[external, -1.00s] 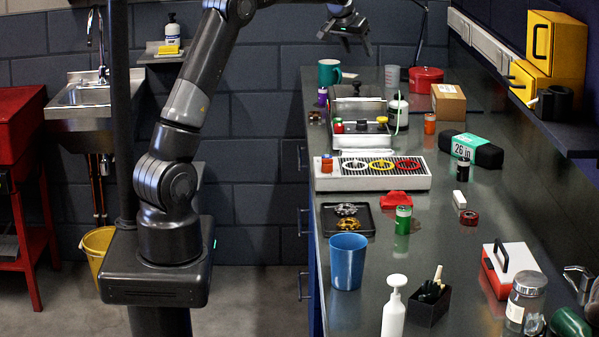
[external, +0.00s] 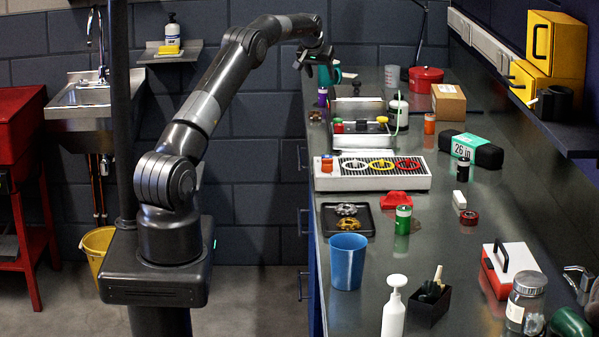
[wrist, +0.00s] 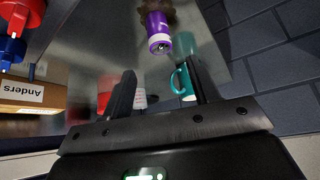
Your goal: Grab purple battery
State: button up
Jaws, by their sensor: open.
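The purple battery (wrist: 159,34) lies ahead of my gripper in the wrist view, a purple cylinder with a pale end cap facing the camera. In the external view the purple battery (external: 322,97) stands small at the far left edge of the bench. My gripper (wrist: 160,88) is open, its two dark fingers apart with nothing between them. In the external view my gripper (external: 318,68) is above the far left corner of the bench, higher than the battery and apart from it.
A teal mug (external: 331,73) is close to my gripper, near the right finger in the wrist view (wrist: 183,82). A red pot (external: 426,79) and a cardboard box (external: 448,102) stand to the right.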

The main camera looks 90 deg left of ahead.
aim_at(323, 88)
jog(key=shift+x, duration=2.9)
jog(key=shift+s+d+f, duration=0.1)
jog(key=shift+d, duration=0.05)
jog(key=c, duration=1.1)
jog(key=shift+c, duration=0.2)
